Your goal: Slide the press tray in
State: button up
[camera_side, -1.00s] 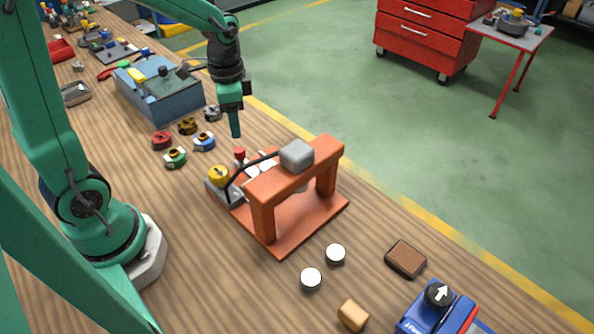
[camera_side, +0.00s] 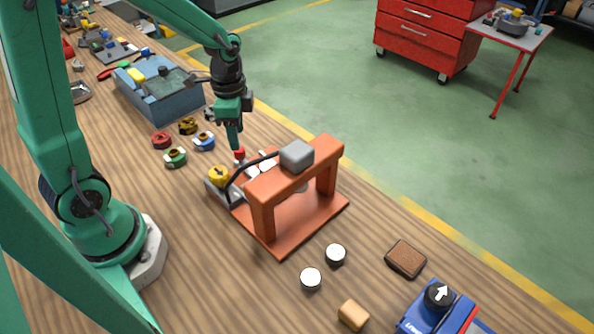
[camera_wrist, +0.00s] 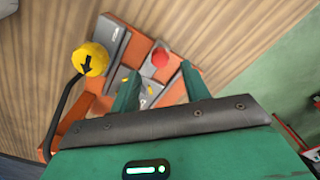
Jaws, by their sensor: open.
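The orange press (camera_side: 285,218) stands on the table with a grey block on its top beam. A red knob (camera_side: 239,153) sits at its back left, beside pale plates of what looks like the press tray (camera_side: 266,167). The wrist view shows the red knob (camera_wrist: 160,57) and the grey tray (camera_wrist: 150,88) with yellow marks, partly hidden by my fingers. My gripper (camera_side: 237,146) is open just above the red knob. In the wrist view my gripper's fingers (camera_wrist: 160,78) straddle the knob's line, with nothing held.
A yellow knob with an arrow (camera_side: 218,175) is on a grey box beside the press, with a black cable arching over. Several coloured rings lie at left, near a blue box (camera_side: 158,92). Two white discs (camera_side: 311,279) lie in front.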

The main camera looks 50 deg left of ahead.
jog(key=shift+f, duration=2.2)
grip_shut()
